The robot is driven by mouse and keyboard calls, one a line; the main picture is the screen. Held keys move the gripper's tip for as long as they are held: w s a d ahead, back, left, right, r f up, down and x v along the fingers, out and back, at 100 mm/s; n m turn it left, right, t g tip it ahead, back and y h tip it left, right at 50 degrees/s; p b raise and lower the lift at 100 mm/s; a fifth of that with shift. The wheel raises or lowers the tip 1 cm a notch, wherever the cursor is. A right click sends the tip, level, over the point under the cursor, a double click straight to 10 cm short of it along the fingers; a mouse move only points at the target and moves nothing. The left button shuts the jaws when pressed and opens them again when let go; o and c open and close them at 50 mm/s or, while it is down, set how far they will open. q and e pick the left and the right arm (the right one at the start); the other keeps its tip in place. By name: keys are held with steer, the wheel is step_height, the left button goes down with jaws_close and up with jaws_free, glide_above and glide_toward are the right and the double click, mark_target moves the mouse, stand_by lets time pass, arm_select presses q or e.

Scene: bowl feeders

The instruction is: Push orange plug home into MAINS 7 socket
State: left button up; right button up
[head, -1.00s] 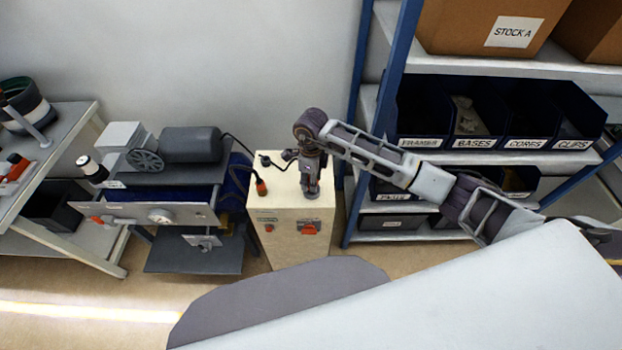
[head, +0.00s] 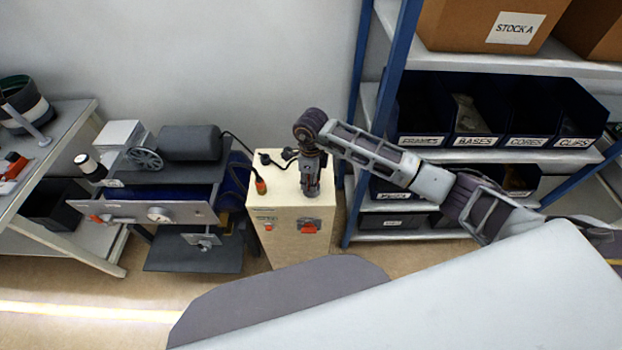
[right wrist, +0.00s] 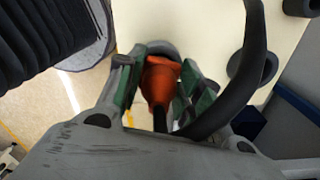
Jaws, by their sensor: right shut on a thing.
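My right gripper (head: 310,190) points down over the top of a cream cabinet (head: 285,250). In the right wrist view the gripper (right wrist: 160,75) is shut on the orange plug (right wrist: 160,80), held between green-lined fingers. A dark round collar (right wrist: 160,48) shows just past the plug's far end; I cannot tell how deep the plug sits in it. No MAINS 7 label is readable. The fingers hide the plug in the head view. My left gripper is not in view.
Another orange-ended connector (head: 261,187) stands on the cabinet's left side. A black cable (right wrist: 240,95) loops close to the right of my fingers. A machine bench (head: 150,208) stands left, a blue-framed shelf (head: 357,110) with bins right.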

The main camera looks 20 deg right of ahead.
steer(key=shift+f+b, duration=0.4)
steer(key=shift+f, duration=0.15)
stand_by(0.4)
steer(key=o, duration=1.2)
steer(key=shift+o, duration=1)
steer(key=shift+r, duration=0.1)
steer(key=shift+r+p, duration=1.7)
steer(key=shift+r, duration=1.85)
